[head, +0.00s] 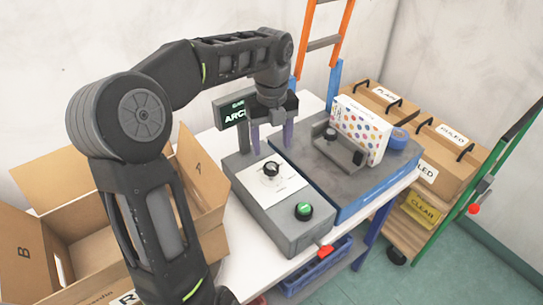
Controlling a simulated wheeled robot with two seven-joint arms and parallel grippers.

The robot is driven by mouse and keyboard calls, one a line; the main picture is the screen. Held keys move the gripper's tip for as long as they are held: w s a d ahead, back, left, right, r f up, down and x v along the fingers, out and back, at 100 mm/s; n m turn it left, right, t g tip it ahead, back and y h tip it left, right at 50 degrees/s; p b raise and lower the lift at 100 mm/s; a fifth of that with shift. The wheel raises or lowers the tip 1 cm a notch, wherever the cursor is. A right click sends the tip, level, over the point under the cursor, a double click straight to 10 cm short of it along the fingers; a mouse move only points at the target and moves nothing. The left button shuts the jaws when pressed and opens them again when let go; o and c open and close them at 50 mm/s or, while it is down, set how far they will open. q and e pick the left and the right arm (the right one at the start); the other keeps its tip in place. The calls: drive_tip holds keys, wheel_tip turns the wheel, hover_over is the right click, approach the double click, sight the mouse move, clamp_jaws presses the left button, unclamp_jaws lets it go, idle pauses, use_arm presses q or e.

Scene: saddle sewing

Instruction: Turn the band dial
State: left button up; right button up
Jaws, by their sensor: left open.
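A black dial (271,169) stands on a white marked plate on top of a grey control box (291,230). The lettering around it is too small to read. A green knob (303,211) sits nearer the front of the same box. My left gripper (272,140) hangs fingers down above and behind the dial. Its two purple fingers are spread apart, with nothing visible between them. My right gripper is out of view.
A grey-topped blue unit (358,200) adjoins the box, bearing a dotted carton (361,130) and a blue tape roll (398,138). Open cardboard boxes (90,225) stand left. Labelled boxes (446,145) sit on a cart at right. A red part (325,251) juts from the table's front.

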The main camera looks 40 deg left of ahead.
sight(272, 167)
use_arm(q)
drive_tip(key=shift+f+p, duration=0.4)
drive_tip(key=shift+f, duration=3.55)
drive_tip(key=shift+c, duration=0.3)
clamp_jaws()
